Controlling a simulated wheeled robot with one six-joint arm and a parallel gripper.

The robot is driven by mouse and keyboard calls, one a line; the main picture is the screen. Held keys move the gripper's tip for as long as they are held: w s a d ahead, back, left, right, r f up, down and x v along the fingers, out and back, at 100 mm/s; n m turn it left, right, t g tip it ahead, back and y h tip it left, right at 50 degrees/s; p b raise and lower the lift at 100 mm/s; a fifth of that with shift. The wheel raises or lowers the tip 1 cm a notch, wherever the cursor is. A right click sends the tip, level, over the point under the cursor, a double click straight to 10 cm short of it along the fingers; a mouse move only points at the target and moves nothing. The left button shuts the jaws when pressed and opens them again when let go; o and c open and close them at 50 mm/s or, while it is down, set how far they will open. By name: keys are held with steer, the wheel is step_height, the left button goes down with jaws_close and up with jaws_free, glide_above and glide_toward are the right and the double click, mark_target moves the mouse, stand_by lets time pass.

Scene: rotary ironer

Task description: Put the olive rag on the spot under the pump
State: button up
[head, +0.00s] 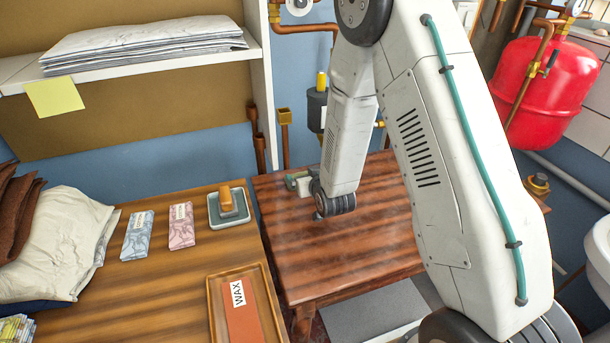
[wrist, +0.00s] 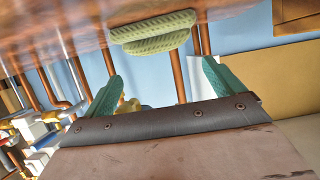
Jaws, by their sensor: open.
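The olive rag (wrist: 152,29) is a ribbed green folded piece in the wrist view, at the top centre by the edge of a shiny brown wooden surface. My gripper (wrist: 160,70) is open, its two teal fingers wide apart with nothing between them. The rag shows beyond the fingertips, apart from them. In the head view my wrist is low over the back left of the brown wooden table (head: 350,255). A small greenish shape shows beside it, too small to tell as finger or rag. A dark grey cylinder with a yellow top (head: 317,105), perhaps the pump, stands behind the table. The spot under it is hidden.
The left worktop (head: 150,290) holds folded cloths (head: 62,245), two packets, a small tray with a brush (head: 228,206) and a wax tray (head: 212,300). Copper pipes (head: 285,140) line the back. A red tank (head: 545,90) is at right. The table's front is clear.

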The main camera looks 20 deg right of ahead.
steer(key=s+r+g, duration=0.5)
steer(key=s+r, duration=1)
steer(key=r, duration=0.1)
steer(key=s+d+r+g, duration=0.1)
steer(key=s+r+g, duration=0.2)
steer(key=s, duration=0.9)
steer(key=s+d+r+g, duration=0.1)
steer(key=s+r+g, duration=0.3)
steer(key=s+r, duration=0.4)
steer(key=s, duration=0.5)
steer(key=shift+d+r, duration=0.3)
steer(key=shift+w, duration=0.1)
